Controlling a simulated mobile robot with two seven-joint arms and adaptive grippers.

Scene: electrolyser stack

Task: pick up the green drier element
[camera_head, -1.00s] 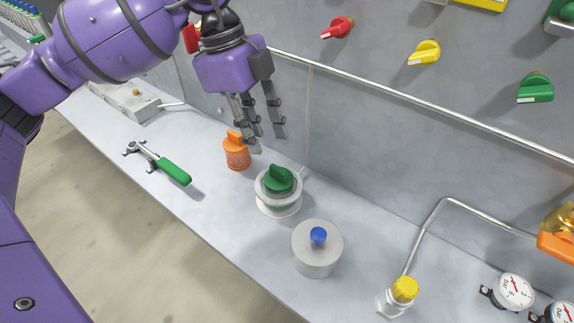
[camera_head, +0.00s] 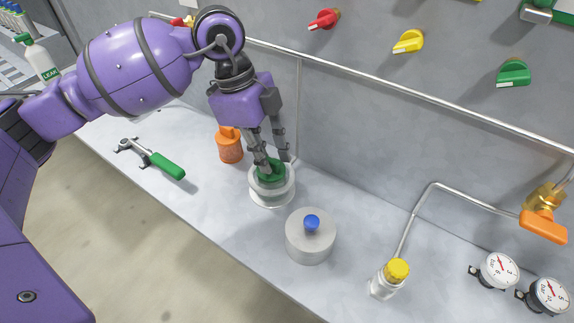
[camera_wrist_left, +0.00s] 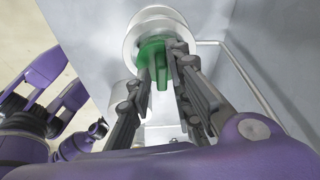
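The green drier element (camera_head: 271,178) sits in the round white housing (camera_head: 271,198) on the bench. Its raised grip also shows in the left wrist view (camera_wrist_left: 160,75). My left gripper (camera_head: 277,164) is down at the element, pointing downward. Its two fingers stand apart on either side of the green grip, partly hiding it. In the left wrist view the fingertips (camera_wrist_left: 163,62) flank the grip, and I see no clear sign of them closing on it.
An orange-topped part (camera_head: 230,147) stands behind left of the housing. A grey cylinder with a blue knob (camera_head: 310,243) is close in front right. A green-handled wrench (camera_head: 152,160) lies left. A yellow-capped bottle (camera_head: 389,279) and gauges (camera_head: 500,270) are right. The wall is behind.

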